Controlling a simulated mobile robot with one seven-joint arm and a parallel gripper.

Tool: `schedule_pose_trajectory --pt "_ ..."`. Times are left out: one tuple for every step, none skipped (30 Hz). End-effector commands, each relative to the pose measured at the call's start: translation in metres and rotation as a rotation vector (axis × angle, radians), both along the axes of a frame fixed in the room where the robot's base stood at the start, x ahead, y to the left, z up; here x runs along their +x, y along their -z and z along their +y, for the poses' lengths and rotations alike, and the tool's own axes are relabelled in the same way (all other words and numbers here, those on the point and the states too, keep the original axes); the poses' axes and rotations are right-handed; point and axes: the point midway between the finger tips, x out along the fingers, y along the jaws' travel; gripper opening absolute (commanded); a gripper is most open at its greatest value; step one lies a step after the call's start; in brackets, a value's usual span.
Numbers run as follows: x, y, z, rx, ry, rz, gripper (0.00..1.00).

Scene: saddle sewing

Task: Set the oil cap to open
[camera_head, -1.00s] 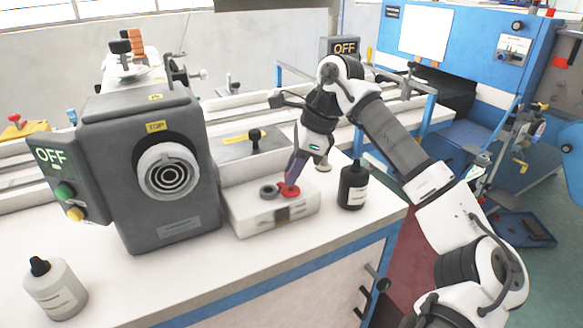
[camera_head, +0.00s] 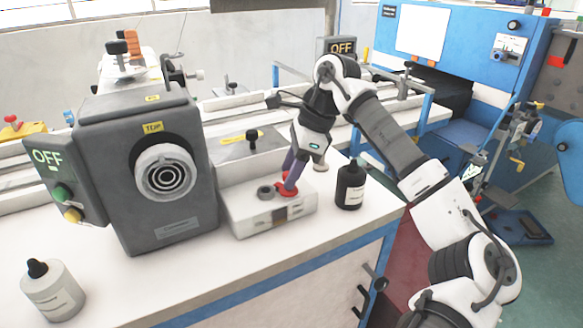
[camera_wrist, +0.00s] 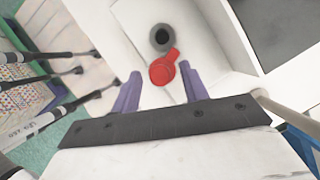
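The red oil cap (camera_head: 287,190) lies on the white block (camera_head: 245,222) at the front of the machine. It sits beside the grey ring with a dark hole (camera_head: 266,192), which looks uncovered. In the wrist view the round red cap (camera_wrist: 163,70) has a short tab pointing toward the dark hole (camera_wrist: 161,37). My gripper (camera_head: 290,184) is tilted down over the cap, its purple fingertips close to it. In the wrist view the fingers (camera_wrist: 160,75) stand apart on either side of the cap, with a gap visible on the left. Finger contact cannot be told.
A black bottle (camera_head: 350,186) stands just right of the block. The grey machine head (camera_head: 150,118) with its round dial rises on the left. A white bottle (camera_head: 53,290) stands at the front left. The white table (camera_head: 200,275) is clear in front.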

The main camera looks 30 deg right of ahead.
Motion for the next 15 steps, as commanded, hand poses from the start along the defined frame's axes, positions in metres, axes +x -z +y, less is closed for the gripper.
schedule_pose_trajectory --pt "0.0 0.0 0.0 0.0 0.0 0.0 0.44" --pt "0.0 0.0 0.0 0.0 0.0 0.0 0.44" --pt "0.0 0.0 0.0 0.0 0.0 0.0 0.44" --pt "0.0 -0.001 0.0 0.0 0.0 0.0 0.44" --pt "0.0 -0.002 -0.001 0.0 0.001 0.0 0.44" --pt "-0.001 -0.004 -0.002 0.0 0.001 -0.001 0.44" --pt "-0.001 -0.007 -0.003 0.0 0.001 -0.001 0.44" --pt "-0.001 -0.01 -0.004 -0.001 0.001 0.0 0.44" --pt "-0.002 -0.015 -0.006 -0.002 0.001 0.0 0.44" --pt "-0.003 -0.02 -0.008 -0.001 0.003 -0.001 0.44" --pt "-0.003 -0.026 -0.01 -0.002 0.002 -0.002 0.44" --pt "-0.004 -0.034 -0.013 -0.003 0.002 -0.002 0.44" --pt "-0.005 -0.04 -0.016 -0.002 0.002 -0.001 0.44" --pt "-0.006 -0.047 -0.018 -0.002 0.003 -0.002 0.44" --pt "-0.008 -0.057 -0.021 -0.002 0.002 -0.002 0.44"
